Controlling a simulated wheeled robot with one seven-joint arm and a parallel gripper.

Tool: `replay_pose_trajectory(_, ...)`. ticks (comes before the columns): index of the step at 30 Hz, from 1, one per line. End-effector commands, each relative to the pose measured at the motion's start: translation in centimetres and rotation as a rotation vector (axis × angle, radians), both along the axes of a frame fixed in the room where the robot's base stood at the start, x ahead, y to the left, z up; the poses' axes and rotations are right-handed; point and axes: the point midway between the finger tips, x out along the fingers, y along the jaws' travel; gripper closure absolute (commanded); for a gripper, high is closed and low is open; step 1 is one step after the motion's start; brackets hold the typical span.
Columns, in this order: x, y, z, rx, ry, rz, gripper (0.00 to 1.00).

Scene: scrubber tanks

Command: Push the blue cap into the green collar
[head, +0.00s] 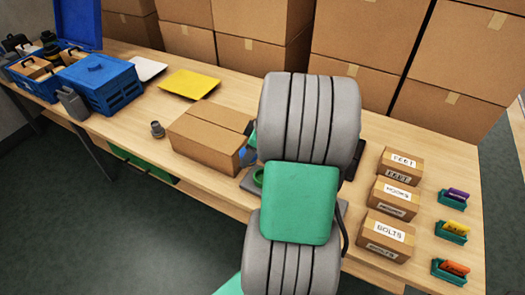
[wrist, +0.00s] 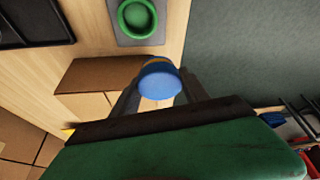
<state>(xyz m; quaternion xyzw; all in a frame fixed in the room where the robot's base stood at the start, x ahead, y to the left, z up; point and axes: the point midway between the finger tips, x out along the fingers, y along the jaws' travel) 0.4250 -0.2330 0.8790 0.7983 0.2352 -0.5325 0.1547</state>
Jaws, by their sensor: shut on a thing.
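The blue cap (wrist: 160,84) is held between the two grey fingers of my gripper (wrist: 160,92) in the wrist view. An orange-brown band shows at its upper edge. In the head view a part of the collar (head: 258,177) shows at the left of my arm, which hides most of that area and my fingers.
A closed cardboard box (head: 208,135) stands left of the collar. Labelled boxes (head: 392,202) and small teal trays (head: 450,233) stand at the right. A grey fitting (head: 157,130), a yellow tray (head: 189,84) and a blue crate (head: 100,85) are farther left. A dark tray (wrist: 35,22) lies near the collar plate.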

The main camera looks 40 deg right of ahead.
Motion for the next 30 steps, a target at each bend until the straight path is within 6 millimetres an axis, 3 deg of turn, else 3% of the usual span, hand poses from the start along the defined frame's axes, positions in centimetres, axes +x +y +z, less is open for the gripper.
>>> replay_pose_trajectory(1,-0.9,-1.8,-0.5,0.004,0.001,0.028,0.86)
replay_pose_trajectory(3,-1.7,-3.2,-1.0,0.002,0.001,0.068,0.86)
replay_pose_trajectory(6,-2.3,-4.1,-1.4,-0.001,-0.001,0.098,0.86)
replay_pose_trajectory(11,-2.4,-4.1,-2.2,-0.002,0.0,0.102,0.86)
replay_pose_trajectory(24,-2.3,-4.0,-7.0,-0.003,0.0,0.101,0.86)
replay_pose_trajectory(30,-2.3,-4.1,-7.4,-0.003,0.0,0.1,0.86)
